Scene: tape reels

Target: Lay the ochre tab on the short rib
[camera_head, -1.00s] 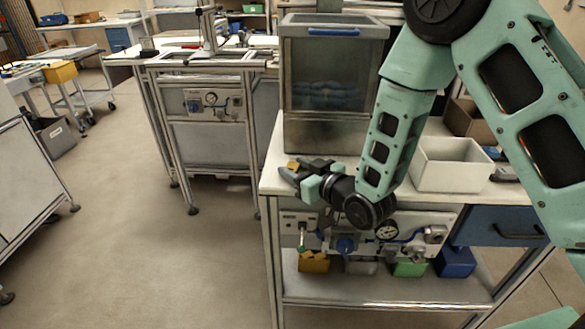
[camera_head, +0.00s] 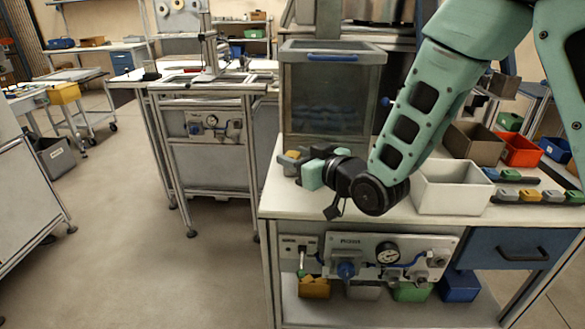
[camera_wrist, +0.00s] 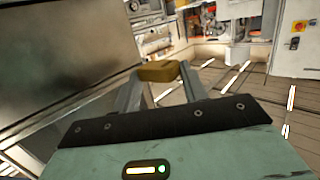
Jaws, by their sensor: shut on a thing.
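My gripper (camera_wrist: 160,80) is shut on the ochre tab (camera_wrist: 160,70), a small block held across the fingertips in the wrist view. In the head view the ochre tab (camera_head: 292,154) shows small at the left end of my gripper (camera_head: 291,162), above the bench's left end and in front of the clear-walled cabinet. The exact gap to the bench top is hard to judge. I cannot pick out the short rib with certainty in either view. Several coloured tabs, one of them yellow-ochre (camera_head: 529,195), sit on dark strips at the bench's right side.
The clear-walled cabinet (camera_head: 334,90) stands close behind my gripper. A white bin (camera_head: 452,190) stands on the bench (camera_head: 300,205) to the right, with a brown bin (camera_head: 474,143) and a red bin (camera_head: 521,150) behind. Open floor lies left of the bench.

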